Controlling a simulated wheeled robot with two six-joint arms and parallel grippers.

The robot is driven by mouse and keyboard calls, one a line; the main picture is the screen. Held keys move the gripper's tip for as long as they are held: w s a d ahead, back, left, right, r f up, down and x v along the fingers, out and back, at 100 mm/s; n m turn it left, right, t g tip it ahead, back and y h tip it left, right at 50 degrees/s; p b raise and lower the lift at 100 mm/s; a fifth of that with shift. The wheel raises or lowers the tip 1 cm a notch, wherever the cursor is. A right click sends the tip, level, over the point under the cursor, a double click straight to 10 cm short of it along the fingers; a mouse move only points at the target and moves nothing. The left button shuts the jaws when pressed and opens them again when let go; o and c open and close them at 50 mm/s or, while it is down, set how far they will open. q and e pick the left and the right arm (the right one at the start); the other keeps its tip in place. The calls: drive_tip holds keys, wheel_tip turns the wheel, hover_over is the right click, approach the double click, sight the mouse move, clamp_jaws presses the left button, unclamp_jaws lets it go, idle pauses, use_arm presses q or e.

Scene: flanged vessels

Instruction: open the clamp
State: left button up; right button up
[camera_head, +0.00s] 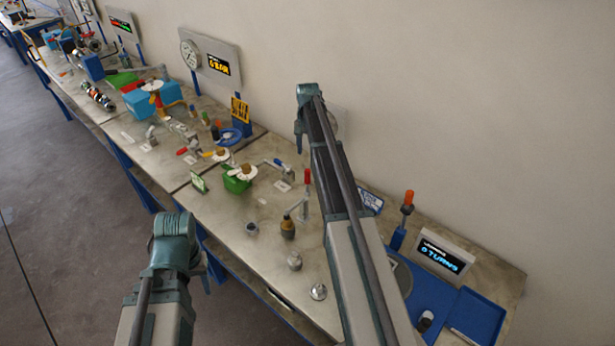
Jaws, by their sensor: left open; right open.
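I cannot tell for certain which item is the clamp. A clamp-like fitting with an upright red-tipped handle (306,192) stands on the bench beside my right arm. A vessel with a white flange and brown top (240,172) sits in a green holder, and a similar white flange (219,154) with a yellow handle lies further back. My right gripper (299,142) is open and hangs above the bench near the wall, touching nothing visible. My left gripper (207,282) is open off the bench's front edge; its fingers are mostly hidden behind its wrist.
The long bench (262,270) runs from front right to back left. A brown bottle (287,227), small metal pieces, a blue tray (478,317) and a display reading turns (440,254) stand on it. Blue boxes (150,98) are further back. The wall is close behind.

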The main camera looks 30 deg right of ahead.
sight(308, 176)
wheel_tip(308, 176, down, 14)
drive_tip(key=b, duration=1.3)
drive_tip(key=shift+r, duration=0.2)
drive_tip(key=shift+c, duration=0.4)
clamp_jaws()
drive_tip(key=shift+w, duration=0.1)
